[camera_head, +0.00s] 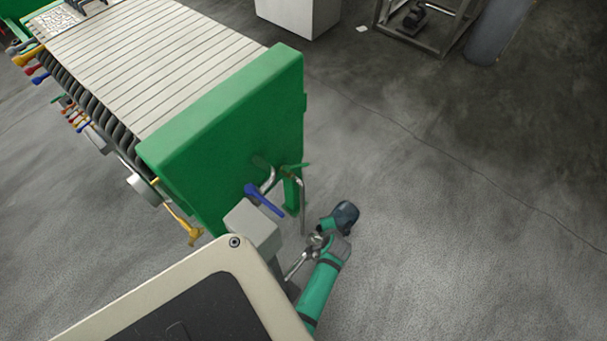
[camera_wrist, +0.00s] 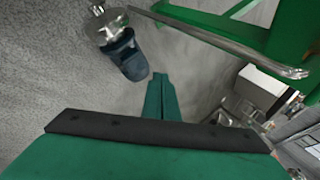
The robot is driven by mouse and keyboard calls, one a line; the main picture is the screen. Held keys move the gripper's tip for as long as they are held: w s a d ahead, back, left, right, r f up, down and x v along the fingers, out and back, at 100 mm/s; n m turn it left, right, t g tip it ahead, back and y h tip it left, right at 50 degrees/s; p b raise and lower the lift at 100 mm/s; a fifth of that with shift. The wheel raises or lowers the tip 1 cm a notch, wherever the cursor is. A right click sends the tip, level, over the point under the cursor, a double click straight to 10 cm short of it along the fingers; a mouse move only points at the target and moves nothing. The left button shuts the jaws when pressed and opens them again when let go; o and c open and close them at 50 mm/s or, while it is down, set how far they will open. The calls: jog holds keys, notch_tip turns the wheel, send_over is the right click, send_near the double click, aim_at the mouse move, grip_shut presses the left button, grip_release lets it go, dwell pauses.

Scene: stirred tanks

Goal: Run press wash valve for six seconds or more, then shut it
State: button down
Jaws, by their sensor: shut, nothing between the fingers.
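A green filter press end plate (camera_head: 270,115) stands left of centre in the head view. A blue lever handle (camera_head: 264,199) sits low in front of it, slanting down to the right beside a bent silver pipe (camera_head: 301,195). I cannot read a label naming it as the wash valve. In the wrist view the silver pipe (camera_wrist: 230,45) crosses above my gripper (camera_wrist: 160,77), whose teal fingers are together with nothing between them. The gripper touches no handle there. The blue handle cannot be made out in the wrist view.
A yellow handle (camera_head: 185,222) hangs at the press's lower left. Several coloured small handles line its left side. A grey box (camera_head: 253,228) stands just below the blue lever. A metal frame (camera_head: 425,25) stands at the back. The floor (camera_head: 470,210) on the right is clear.

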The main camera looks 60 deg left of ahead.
jog(key=s+d+r+t+h, duration=0.1)
jog(key=s+d+r+t, duration=0.25)
jog(key=d, duration=0.45)
jog(key=s+d+r+t+h, duration=0.1)
jog(key=s+d+r+t, duration=0.1)
jog(key=s+d+r, duration=0.4)
jog(key=s+d+r+n+t+h, duration=0.2)
jog(key=s+d+r+t, duration=0.25)
jog(key=d+r, duration=0.85)
jog(key=m+g+y, duration=0.3)
jog(key=g+y, duration=0.6)
jog(key=y, duration=0.2)
send_near(299, 166)
notch_tip(299, 166, down, 4)
jog(key=w+a, duration=0.1)
jog(key=shift+w+a+r, duration=0.1)
jog(key=shift+w+a, duration=0.2)
jog(key=shift+a, duration=0.3)
jog(key=shift+w+a+r, duration=0.1)
jog(key=shift+w+a, duration=0.15)
jog(key=shift+a, duration=0.35)
jog(key=shift+w+a+r, duration=0.1)
jog(key=shift+w+a, duration=0.2)
jog(key=shift+a, duration=0.35)
